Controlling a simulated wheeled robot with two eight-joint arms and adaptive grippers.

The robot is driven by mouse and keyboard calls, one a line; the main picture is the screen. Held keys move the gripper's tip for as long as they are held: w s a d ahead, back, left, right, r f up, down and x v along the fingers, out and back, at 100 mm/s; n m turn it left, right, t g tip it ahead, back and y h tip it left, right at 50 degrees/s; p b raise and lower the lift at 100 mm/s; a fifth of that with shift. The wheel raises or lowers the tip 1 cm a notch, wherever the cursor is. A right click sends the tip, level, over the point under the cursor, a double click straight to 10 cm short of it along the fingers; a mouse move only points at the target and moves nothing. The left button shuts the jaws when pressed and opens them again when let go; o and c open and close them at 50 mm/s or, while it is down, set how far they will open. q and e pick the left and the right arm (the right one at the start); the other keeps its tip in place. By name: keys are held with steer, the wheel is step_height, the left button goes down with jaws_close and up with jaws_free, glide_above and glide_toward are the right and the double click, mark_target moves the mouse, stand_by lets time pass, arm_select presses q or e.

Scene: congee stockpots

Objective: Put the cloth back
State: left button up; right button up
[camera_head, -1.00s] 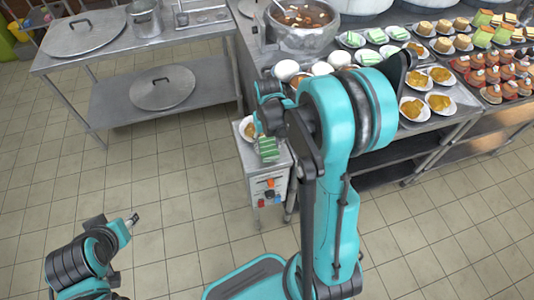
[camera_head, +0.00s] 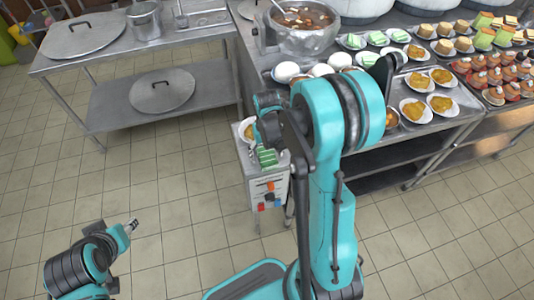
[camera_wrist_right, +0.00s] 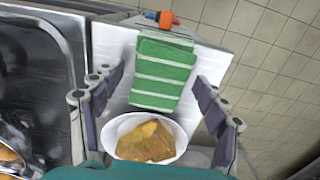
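A green cloth with white stripes (camera_wrist_right: 165,75) lies folded on a small white cabinet (camera_wrist_right: 115,45). It also shows in the head view (camera_head: 266,157), on the cabinet top below my right gripper. My right gripper (camera_wrist_right: 160,88) is open, with a finger on either side of the near part of the cloth and not closed on it. In the head view the right gripper (camera_head: 266,122) is partly hidden by its own arm. My left gripper (camera_head: 131,226) hangs over the floor at lower left, far from the cloth; its fingers are too small to read.
A white plate with yellow-brown food (camera_wrist_right: 150,140) sits on the cabinet close to the cloth, under my right gripper. A steel counter (camera_head: 345,62) with a pot, bowls and plated food adjoins it. A steel table (camera_head: 75,65) stands at left. The tiled floor between is clear.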

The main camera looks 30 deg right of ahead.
mark_target(267, 156)
steer(key=shift+r, duration=0.25)
step_height(267, 156, up, 11)
steer(key=p, duration=0.4)
steer(key=s+a+r+n+t, duration=0.2)
steer(key=s+a+r+t, duration=0.5)
steer(key=s+a+r, duration=0.2)
steer(key=shift+s+a+r+n+p, duration=0.15)
steer(key=shift+s+a+n+p, duration=0.15)
steer(key=shift+s+a, duration=0.6)
steer(key=shift+s+d, duration=0.1)
steer(key=shift+f+b, duration=0.35)
